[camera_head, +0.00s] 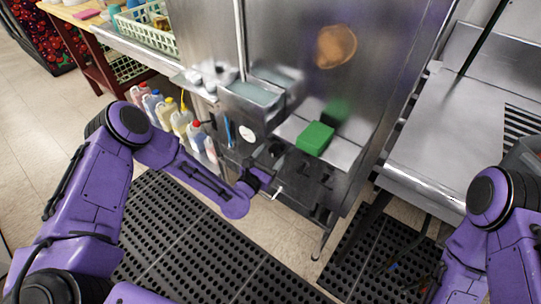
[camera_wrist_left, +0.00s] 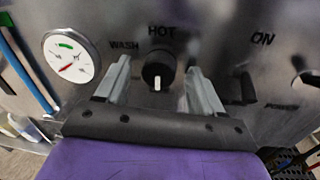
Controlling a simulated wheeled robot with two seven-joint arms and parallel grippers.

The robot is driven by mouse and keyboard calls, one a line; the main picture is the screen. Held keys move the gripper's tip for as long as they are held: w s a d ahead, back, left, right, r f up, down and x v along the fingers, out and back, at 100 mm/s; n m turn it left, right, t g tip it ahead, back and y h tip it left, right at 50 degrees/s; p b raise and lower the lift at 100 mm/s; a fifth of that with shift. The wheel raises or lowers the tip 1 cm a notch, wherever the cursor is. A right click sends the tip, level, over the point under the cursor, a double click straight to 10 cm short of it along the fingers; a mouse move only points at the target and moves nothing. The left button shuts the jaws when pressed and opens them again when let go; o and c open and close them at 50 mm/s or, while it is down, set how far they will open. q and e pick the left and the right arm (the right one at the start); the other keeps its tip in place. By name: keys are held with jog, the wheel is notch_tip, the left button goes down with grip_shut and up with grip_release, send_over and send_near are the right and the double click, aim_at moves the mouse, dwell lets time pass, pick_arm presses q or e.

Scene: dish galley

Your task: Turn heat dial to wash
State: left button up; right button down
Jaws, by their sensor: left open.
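The heat dial (camera_wrist_left: 158,70) is a round black knob with a white mark at its lower edge, on a steel panel in the left wrist view. The label HOT is above it and WASH is to its upper left. My left gripper (camera_wrist_left: 158,82) is open, with one grey finger on each side of the dial; I cannot tell whether they touch it. In the head view my left gripper (camera_head: 268,178) is at the front of the steel machine (camera_head: 300,172), where the dial cannot be made out. My right arm shows at the right, its gripper out of view.
A white gauge (camera_wrist_left: 71,57) is left of the dial; a power knob (camera_wrist_left: 306,82) is to the right. A green block (camera_head: 315,138) sits on the machine. Several bottles (camera_head: 180,122) stand left. A steel counter (camera_head: 430,140) is right, and black mats (camera_head: 185,235) cover the floor.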

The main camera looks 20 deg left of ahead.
pick_arm(q)
jog(key=c, duration=1.1)
jog(key=shift+o, duration=0.2)
